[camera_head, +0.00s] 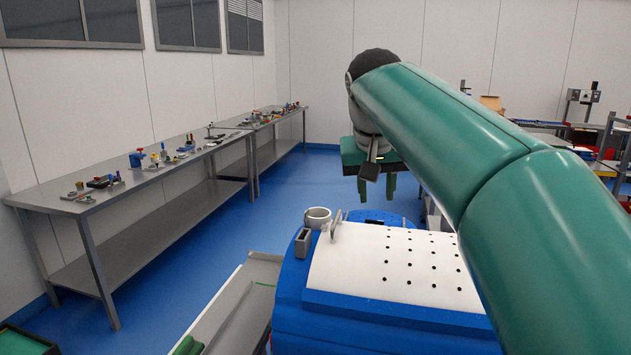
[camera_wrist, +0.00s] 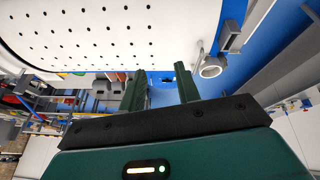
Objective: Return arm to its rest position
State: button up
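My arm reaches forward in the head view, and my gripper (camera_head: 377,188) hangs at its end with the fingers pointing down. The gripper is high above the floor, beyond the far edge of the white perforated deck of my body. In the wrist view my gripper (camera_wrist: 160,85) shows two green fingers spread apart with nothing between them. My thick green arm links hide much of the right side of the head view.
A long metal bench (camera_head: 135,174) with small tools and parts runs along the left wall. A grey tray or trough (camera_head: 236,300) lies at the lower left beside my body. Cluttered work stations (camera_head: 590,135) stand at the right. Blue floor between is open.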

jog(key=s+d+f, duration=0.2)
jog(key=s+f, duration=0.9)
jog(key=s, duration=0.1)
jog(key=s+d+f+t+y, duration=0.1)
jog(key=s+d+f, duration=0.2)
jog(key=s+f, duration=0.9)
jog(key=shift+s+n+y, duration=0.3)
jog(key=shift+s, duration=0.1)
dwell(0.4)
